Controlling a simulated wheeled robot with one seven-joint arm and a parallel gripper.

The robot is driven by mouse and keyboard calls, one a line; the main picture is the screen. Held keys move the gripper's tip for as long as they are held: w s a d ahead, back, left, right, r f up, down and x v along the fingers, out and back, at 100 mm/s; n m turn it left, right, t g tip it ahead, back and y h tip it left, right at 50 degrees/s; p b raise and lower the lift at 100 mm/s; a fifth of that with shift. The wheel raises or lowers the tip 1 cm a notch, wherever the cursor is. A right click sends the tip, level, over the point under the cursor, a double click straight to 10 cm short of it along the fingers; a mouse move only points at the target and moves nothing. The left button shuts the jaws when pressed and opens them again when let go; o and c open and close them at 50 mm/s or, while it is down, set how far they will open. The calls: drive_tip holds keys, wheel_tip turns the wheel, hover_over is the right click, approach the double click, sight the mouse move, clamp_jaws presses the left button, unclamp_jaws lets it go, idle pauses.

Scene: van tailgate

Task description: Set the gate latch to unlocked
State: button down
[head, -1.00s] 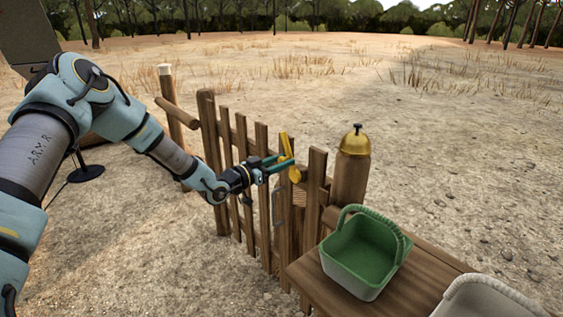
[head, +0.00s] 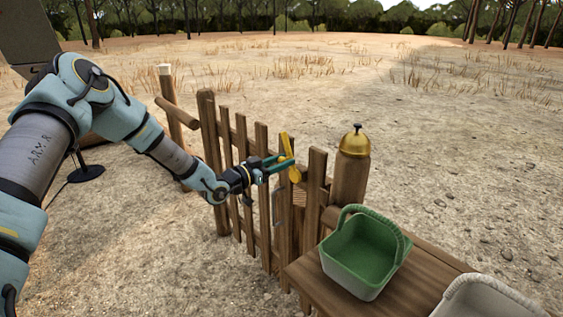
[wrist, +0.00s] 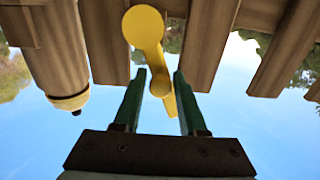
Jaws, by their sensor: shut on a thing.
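The gate latch is a yellow lever (head: 285,144) with a round pivot end, mounted near the top of the wooden gate (head: 262,190). In the head view the lever stands nearly upright, its top leaning slightly left. My gripper (head: 281,161) reaches in from the left, with its green fingers at the lever. In the wrist view the round end of the latch (wrist: 146,28) is at the top, and its arm runs down between the two fingertips (wrist: 160,84). The gripper is shut on the lever. Any lock marking is too small to see.
A thick post (head: 350,180) with a brass bell on top stands right of the latch. A green basket (head: 367,283) sits on a wooden bench (head: 420,285), with a pale container (head: 485,300) beside it. Open dry ground lies beyond the gate.

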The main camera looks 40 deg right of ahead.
drive_tip(key=shift+w+b, duration=0.25)
drive_tip(key=shift+b, duration=0.2)
drive_tip(key=shift+s+m+b, duration=0.1)
drive_tip(key=shift+m+b, duration=0.3)
drive_tip(key=shift+b, duration=0.05)
drive_tip(key=shift+a+r, duration=0.1)
drive_tip(key=shift+r, duration=0.05)
drive_tip(key=c, duration=0.8)
unclamp_jaws()
drive_tip(key=shift+o, duration=0.9)
drive_tip(key=shift+s, duration=0.1)
drive_tip(key=a+b, duration=0.2)
drive_tip(key=a, duration=0.8)
drive_tip(key=shift+w+a, duration=0.25)
drive_tip(key=shift+a, duration=0.15)
